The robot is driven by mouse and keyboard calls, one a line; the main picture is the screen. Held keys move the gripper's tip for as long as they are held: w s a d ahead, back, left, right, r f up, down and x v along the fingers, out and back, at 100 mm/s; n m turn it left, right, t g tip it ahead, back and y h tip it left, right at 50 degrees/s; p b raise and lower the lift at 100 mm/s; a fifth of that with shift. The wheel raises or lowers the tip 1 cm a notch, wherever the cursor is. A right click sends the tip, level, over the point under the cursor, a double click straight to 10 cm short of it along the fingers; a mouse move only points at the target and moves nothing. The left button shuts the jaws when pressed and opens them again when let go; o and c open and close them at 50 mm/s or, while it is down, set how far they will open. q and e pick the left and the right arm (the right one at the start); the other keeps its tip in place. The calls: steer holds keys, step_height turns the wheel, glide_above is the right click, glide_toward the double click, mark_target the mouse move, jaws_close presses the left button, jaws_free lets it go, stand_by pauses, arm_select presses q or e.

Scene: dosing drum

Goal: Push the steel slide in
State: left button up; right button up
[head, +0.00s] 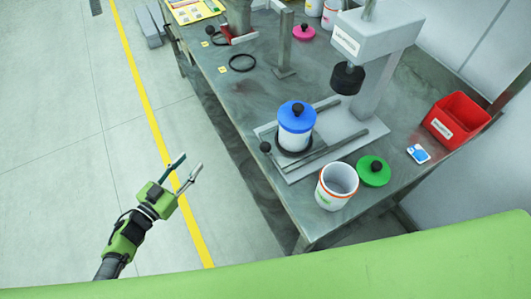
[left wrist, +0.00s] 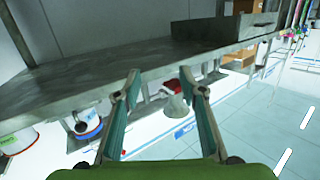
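A grey base plate with steel rails (head: 332,151) lies on the bench under a press. A black knob (head: 265,147) sticks out at its left front end, seemingly on the steel slide, which is mostly hidden. A white drum with a blue lid (head: 297,112) stands upright on a dark ring between the rails, left of the press head (head: 347,78). My left gripper (head: 190,167) is open and empty, over the floor left of the bench, well apart from the knob. Its open fingers (left wrist: 162,88) frame the view in the left wrist view. My right gripper is not in view.
An open white container (head: 337,187) and a green lid (head: 373,171) stand near the bench's front right corner. A red bin (head: 455,119) and a blue-white item (head: 418,154) are at right. A black ring (head: 242,63) lies further back. Floor left of the bench is clear.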

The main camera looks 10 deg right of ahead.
arm_select(q)
steer(key=s+d+r+m+g+h+b, duration=0.25)
steer(key=d+r+m+g+h, duration=0.35)
steer(key=r, duration=0.4)
steer(key=m+g+h, duration=0.2)
steer(key=m+g, duration=0.3)
glide_toward(265, 147)
steer(key=d, duration=0.3)
steer(key=w+d+f+p, duration=0.1)
steer(key=d, duration=0.1)
steer(key=w+d+p, duration=0.1)
steer(key=d, duration=0.2)
steer(key=shift+w+d+f, duration=0.1)
steer(key=shift+d+f, duration=0.05)
steer(key=shift+d, duration=0.2)
steer(key=shift+w+d+f, duration=0.1)
steer(key=shift+d, duration=0.6)
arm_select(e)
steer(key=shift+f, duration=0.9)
